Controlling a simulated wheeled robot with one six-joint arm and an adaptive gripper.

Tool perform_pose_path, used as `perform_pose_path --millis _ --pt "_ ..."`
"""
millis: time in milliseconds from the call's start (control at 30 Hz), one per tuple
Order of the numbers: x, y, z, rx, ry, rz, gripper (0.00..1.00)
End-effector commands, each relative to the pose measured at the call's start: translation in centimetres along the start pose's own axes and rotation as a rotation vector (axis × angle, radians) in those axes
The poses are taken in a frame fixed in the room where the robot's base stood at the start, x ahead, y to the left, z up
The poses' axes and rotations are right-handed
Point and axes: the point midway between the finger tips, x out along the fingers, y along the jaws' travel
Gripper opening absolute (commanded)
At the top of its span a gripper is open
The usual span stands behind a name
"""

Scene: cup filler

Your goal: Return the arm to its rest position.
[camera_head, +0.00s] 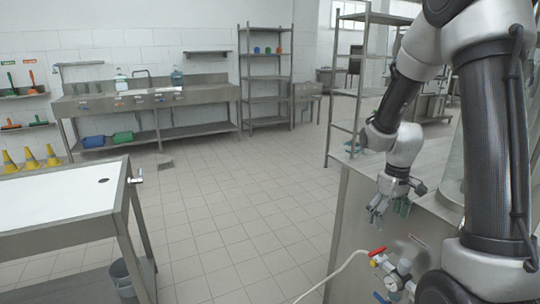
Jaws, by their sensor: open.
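My arm rises at the right side of the view and bends over, with its wrist hanging down. My gripper (388,207) is at the lower end of it, pointing down in front of a steel machine cabinet (350,215). Its fingers look apart and small in the view. I see nothing held between them, though a greenish thing right beside the fingers is too small to make out.
A red-handled valve (377,251) with a pale hose (335,272) is below my gripper. A white-topped table (60,198) stands at the left, a grey bin (122,278) under it. A steel sink bench (145,100) and shelf rack (266,80) are at the back. The tiled floor between is clear.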

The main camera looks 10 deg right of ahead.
Motion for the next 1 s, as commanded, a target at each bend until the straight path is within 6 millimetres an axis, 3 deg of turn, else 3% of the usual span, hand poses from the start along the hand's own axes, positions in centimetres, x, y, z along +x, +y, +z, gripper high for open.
perform_pose_path --millis 133,467,700,1000 --pt "-0.3 -1.8 3.9 0.136 -0.103 -0.038 0.89" --pt "-9.4 -5.7 10.3 0.315 -0.045 -0.011 0.89" --pt "-15.6 -8.8 15.3 0.356 0.137 0.024 0.89" --pt "-19.9 -10.4 17.5 0.316 0.369 0.059 0.89"
